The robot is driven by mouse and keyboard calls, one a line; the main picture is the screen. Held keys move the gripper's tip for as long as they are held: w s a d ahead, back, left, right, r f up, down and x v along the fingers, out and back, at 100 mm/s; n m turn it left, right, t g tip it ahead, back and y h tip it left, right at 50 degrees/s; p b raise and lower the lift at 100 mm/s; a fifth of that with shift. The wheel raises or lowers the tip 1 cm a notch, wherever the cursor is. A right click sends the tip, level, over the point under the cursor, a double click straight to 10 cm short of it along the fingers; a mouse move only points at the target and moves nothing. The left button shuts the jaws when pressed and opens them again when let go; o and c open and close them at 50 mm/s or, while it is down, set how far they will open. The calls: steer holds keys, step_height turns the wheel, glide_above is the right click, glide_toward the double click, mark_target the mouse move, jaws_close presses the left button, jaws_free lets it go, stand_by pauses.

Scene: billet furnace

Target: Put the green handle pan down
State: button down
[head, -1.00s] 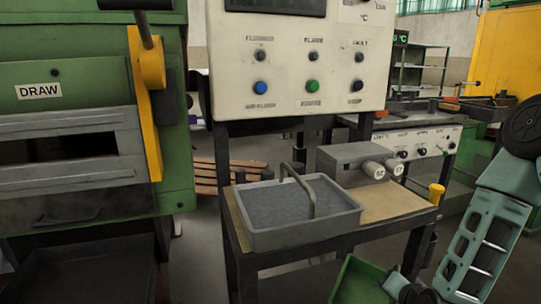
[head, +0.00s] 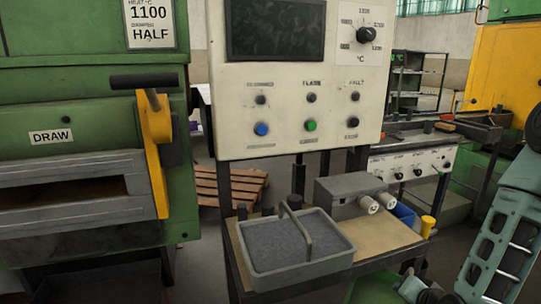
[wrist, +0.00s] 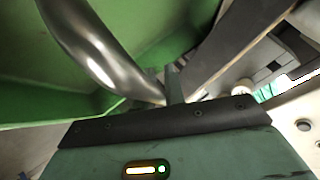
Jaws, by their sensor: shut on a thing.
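My gripper (wrist: 173,88) is shut on the curved metal handle (wrist: 95,45) of the green handle pan. The green pan (wrist: 30,85) fills the left of the wrist view, and its green wall also shows behind the handle. In the head view only a small part of the green pan (head: 366,291) shows at the bottom edge, in front of the bench, beside my gripper (head: 408,290). The rest of the pan is cut off by the frame, so I cannot see its underside or what is below it.
A grey handled tray (head: 262,276) filled with dark grain stands on the bench (head: 375,246) beside a grey box with two pale knobs (head: 352,192). A yellow cylinder (head: 427,226) stands at the bench's right edge. The furnace (head: 60,100) is at left, the control panel (head: 295,140) behind.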

step_height(320, 180, down, 2)
steer(key=shift+f+b, duration=0.15)
steer(key=shift+b, duration=0.6)
steer(key=a, duration=0.5)
steer(key=shift+r+p, duration=0.3)
steer(key=shift+r, duration=0.05)
steer(key=shift+f, duration=0.15)
